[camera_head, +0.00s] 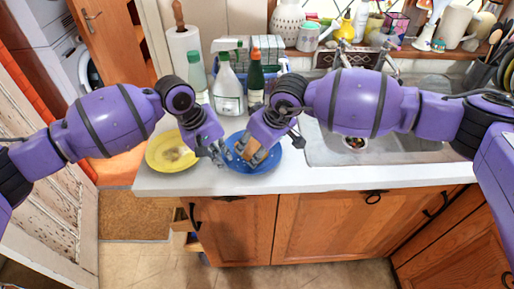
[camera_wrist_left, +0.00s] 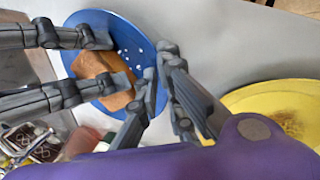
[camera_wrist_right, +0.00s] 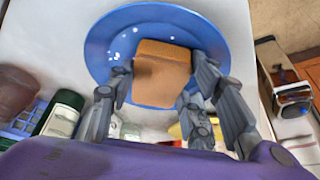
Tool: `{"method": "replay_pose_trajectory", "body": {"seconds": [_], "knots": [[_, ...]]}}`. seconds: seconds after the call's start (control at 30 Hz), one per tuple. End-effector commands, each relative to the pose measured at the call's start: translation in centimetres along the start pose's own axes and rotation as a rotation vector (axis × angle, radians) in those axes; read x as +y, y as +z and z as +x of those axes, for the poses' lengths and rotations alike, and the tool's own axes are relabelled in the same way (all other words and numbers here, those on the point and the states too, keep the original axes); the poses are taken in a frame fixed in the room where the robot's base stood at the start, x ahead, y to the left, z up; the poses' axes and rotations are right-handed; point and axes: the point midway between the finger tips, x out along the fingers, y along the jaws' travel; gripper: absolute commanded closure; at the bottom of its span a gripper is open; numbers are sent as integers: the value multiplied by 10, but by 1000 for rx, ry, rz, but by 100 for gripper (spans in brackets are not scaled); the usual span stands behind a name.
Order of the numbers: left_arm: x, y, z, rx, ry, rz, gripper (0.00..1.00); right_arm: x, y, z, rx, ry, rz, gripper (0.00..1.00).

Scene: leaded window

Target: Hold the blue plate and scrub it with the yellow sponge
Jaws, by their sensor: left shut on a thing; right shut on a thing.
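The blue plate (camera_head: 268,161) is on the counter in front of the sink's left side, with small white specks on its face; it also shows in the left wrist view (camera_wrist_left: 122,35) and right wrist view (camera_wrist_right: 112,45). My left gripper (camera_head: 222,153) is shut on the plate's left rim. The sponge (camera_wrist_right: 165,72), orange-yellow with a brownish patch, is over the plate's face; it shows in the left wrist view (camera_wrist_left: 98,72) too. My right gripper (camera_head: 257,152) is shut on the sponge from above. I cannot tell how firmly the sponge touches the plate.
A yellow plate (camera_head: 165,158) with a brown stain lies left of the blue one. A spray bottle (camera_head: 228,90), a green bottle (camera_head: 256,78) and a dish rack (camera_head: 262,45) stand behind. The sink (camera_head: 400,150) is on the right. The counter's front edge is close.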

Motion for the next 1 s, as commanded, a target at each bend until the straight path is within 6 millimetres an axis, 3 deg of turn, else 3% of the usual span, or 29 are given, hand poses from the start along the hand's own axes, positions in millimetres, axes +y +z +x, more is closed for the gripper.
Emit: {"method": "replay_pose_trajectory", "body": {"seconds": [1.0], "knots": [[-1, 1, 1, -3, -4, 1, 100, 1, -33, -79, 4, 2, 0, 75]]}}
